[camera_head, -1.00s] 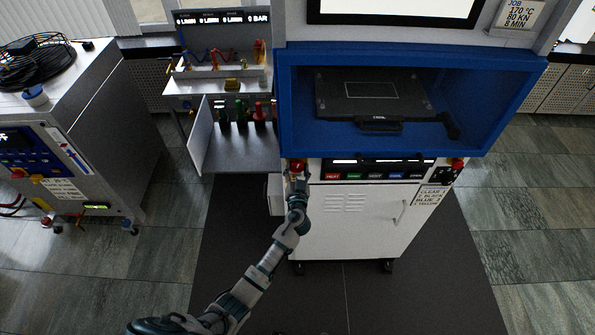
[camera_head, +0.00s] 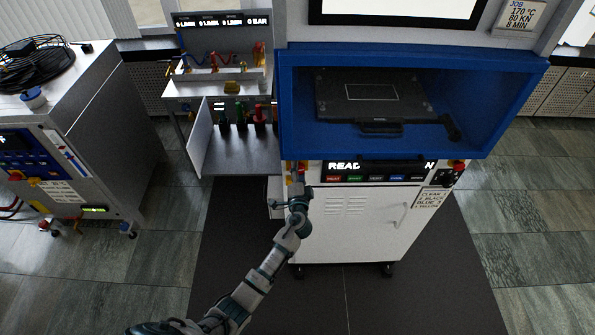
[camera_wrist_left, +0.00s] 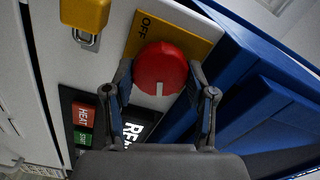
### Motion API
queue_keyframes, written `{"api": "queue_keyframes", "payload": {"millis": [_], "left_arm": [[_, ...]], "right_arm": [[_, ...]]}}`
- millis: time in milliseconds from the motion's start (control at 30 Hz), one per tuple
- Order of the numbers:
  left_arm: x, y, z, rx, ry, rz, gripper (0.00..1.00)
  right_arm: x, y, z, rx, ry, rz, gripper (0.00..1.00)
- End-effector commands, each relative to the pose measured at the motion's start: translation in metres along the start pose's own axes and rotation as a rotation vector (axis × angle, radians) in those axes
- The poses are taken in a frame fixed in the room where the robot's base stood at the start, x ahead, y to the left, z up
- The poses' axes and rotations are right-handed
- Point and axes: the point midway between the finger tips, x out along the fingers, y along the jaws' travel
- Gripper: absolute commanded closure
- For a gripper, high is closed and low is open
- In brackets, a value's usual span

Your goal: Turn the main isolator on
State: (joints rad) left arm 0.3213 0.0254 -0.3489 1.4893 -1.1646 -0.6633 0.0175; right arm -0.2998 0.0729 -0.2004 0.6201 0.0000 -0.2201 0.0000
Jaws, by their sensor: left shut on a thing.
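The main isolator is a round red knob (camera_wrist_left: 160,69) on a yellow plate (camera_wrist_left: 196,42) in the left wrist view. The word OFF is readable on the plate, and a white mark on the knob points to the bottom of that picture. My left gripper (camera_wrist_left: 161,88) has one finger on each side of the knob and is shut on it. In the head view my left gripper (camera_head: 297,178) is at the upper left of the white press cabinet's front (camera_head: 365,225) and mostly hides the knob. My right gripper is not in view.
A display (camera_head: 345,167) on the press shows large partial text above several coloured buttons (camera_wrist_left: 84,116). A yellow block with a padlock (camera_wrist_left: 86,40) is beside the isolator. The blue press housing (camera_head: 290,110) overhangs the panel.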

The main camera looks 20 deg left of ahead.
Motion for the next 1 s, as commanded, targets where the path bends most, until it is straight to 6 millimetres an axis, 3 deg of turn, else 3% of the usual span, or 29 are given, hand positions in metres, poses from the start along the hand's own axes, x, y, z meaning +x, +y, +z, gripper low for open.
{"api": "queue_keyframes", "payload": {"millis": [433, 1000], "left_arm": [[0.0, 0.0011, -0.0025, 0.296, 0.007, -0.001, 0.79], [-0.0006, 0.0046, -0.0012, 0.377, 0.006, 0.003, 0.79]], "right_arm": [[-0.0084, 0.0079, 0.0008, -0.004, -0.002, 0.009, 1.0], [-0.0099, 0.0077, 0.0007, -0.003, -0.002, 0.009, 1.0]]}}
